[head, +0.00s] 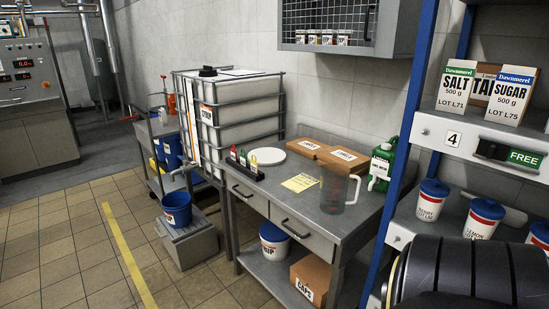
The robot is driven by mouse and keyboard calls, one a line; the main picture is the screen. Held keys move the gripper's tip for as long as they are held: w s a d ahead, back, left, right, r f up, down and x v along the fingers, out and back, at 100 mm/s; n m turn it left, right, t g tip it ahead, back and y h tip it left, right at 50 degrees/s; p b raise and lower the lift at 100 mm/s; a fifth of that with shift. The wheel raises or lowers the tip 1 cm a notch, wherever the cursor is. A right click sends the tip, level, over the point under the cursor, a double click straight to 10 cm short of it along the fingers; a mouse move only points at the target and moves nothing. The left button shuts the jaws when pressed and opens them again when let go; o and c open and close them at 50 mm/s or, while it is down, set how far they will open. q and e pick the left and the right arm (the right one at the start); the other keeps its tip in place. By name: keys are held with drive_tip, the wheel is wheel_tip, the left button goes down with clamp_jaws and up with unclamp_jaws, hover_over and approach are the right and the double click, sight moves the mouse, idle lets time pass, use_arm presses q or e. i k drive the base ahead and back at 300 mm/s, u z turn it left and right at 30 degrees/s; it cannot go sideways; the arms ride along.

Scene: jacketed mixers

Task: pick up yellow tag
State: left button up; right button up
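A small yellow tag (253,165) stands upright in a low black holder (244,171) on the grey metal bench (265,190).
A yellow note (301,182), clear jug (334,190), white round plate (267,156), brown boxes (343,156) and green canister (381,167) share the bench. A caged white tank (245,105) stands behind it. A blue-framed shelf (405,140) borders the right.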

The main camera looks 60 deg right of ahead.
sight(255, 168)
drive_tip(key=z, duration=0.95)
drive_tip(key=i, duration=1.15)
drive_tip(key=z, duration=1.3)
